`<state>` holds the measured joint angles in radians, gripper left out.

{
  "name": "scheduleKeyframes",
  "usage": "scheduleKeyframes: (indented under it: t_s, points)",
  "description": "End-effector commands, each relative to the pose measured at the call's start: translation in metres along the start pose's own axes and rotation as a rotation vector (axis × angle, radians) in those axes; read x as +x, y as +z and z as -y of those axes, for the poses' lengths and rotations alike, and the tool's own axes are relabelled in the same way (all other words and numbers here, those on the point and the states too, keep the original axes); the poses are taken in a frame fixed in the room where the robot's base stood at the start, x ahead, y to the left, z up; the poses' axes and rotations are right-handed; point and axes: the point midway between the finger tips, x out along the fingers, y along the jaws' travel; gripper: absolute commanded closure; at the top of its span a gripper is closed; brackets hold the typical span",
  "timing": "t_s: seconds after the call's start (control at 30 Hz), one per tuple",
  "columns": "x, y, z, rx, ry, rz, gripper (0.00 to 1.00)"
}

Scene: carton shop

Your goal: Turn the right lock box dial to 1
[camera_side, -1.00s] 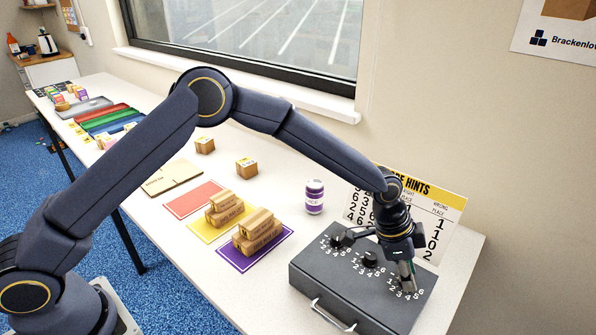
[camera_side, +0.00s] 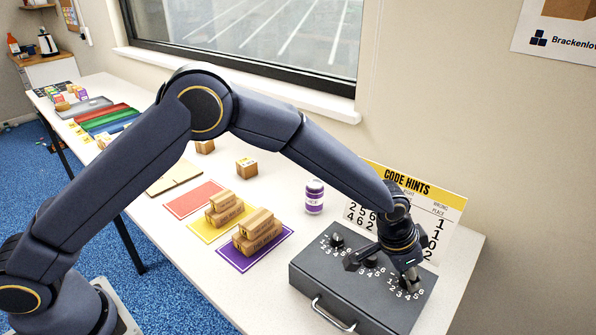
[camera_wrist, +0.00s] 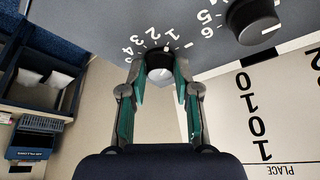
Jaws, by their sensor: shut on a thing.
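The dark grey lock box (camera_side: 318,272) lies on the table with three black dials along its top. The left dial (camera_side: 337,241) is in plain view; the middle dial (camera_side: 371,262) is partly covered by my wrist. My gripper (camera_side: 408,280) is over the right dial, mostly hidden by it in the side view. In the wrist view, my gripper (camera_wrist: 162,75) is shut on the right dial (camera_wrist: 158,62), one finger on each side. White numerals 1 to 4 show around it. I cannot tell for certain which numeral its pointer faces.
A code hints card (camera_side: 440,205) stands behind the box, close to my wrist. A purple-labelled can (camera_side: 314,196) stands left of it. Stacked cartons (camera_side: 258,232) sit on a purple mat (camera_side: 232,256). Another dial (camera_wrist: 250,18) shows at top right in the wrist view.

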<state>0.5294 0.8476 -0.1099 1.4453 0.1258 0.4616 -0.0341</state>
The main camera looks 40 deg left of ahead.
Motion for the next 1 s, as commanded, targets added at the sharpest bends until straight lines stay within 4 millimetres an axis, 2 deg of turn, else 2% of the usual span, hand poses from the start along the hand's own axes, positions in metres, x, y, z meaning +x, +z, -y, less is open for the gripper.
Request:
scheduleKeyframes:
  t_s: [0.27, 0.3, 0.53, 0.87, 1.0]
  points:
    - [0.0, 0.0, 0.001, 0.0, -0.001, 0.0, 1.0]
    - [0.0, 0.0, 0.001, 0.0, -0.001, 0.0, 0.68]
    - [0.0, 0.0, 0.0, 0.001, -0.001, 0.0, 0.44]
    - [-0.002, 0.0, 0.0, 0.001, 0.0, 0.0, 0.44]
    - [-0.019, -0.001, 0.0, 0.001, 0.0, -0.002, 0.44]
